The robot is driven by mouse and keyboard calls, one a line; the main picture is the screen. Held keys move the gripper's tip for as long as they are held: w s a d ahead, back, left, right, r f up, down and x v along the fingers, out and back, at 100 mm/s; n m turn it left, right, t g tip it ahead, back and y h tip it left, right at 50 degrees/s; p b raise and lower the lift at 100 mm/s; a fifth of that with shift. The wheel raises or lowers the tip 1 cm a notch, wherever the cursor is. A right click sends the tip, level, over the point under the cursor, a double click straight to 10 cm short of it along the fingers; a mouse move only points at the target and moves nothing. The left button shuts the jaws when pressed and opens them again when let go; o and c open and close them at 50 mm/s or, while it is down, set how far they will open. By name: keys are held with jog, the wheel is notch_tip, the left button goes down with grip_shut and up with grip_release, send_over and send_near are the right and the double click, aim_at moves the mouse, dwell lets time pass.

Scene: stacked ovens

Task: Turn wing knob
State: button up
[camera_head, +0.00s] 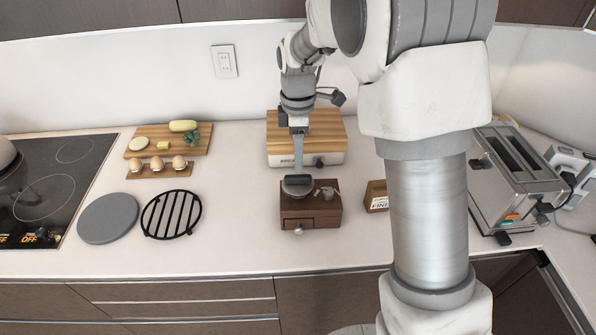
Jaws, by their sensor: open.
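My gripper (297,126) hangs pointing down from the arm at the middle of the counter, in front of the wood-topped appliance. It is open, but its fingertips are small and hard to make out. A narrow grey bar (298,152) runs from below the gripper to a dark round cap on the brown wooden box (311,211); I cannot tell whether they touch. A small metallic piece (326,192) sits on the box top, right of the cap. A black knob (320,162) is on the wood-topped appliance's front. I cannot tell which of these is the wing knob.
The wood-topped appliance (335,157) stands behind the box. A toaster (515,175) and a small wooden sign (377,197) are to the right. A black round grate (171,214), grey disc (108,218) and egg holder (150,171) are left. Counter between grate and box is clear.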

aim_at(298, 176)
notch_tip(298, 176, down, 7)
dwell(0.3)
grip_shut()
dwell(0.3)
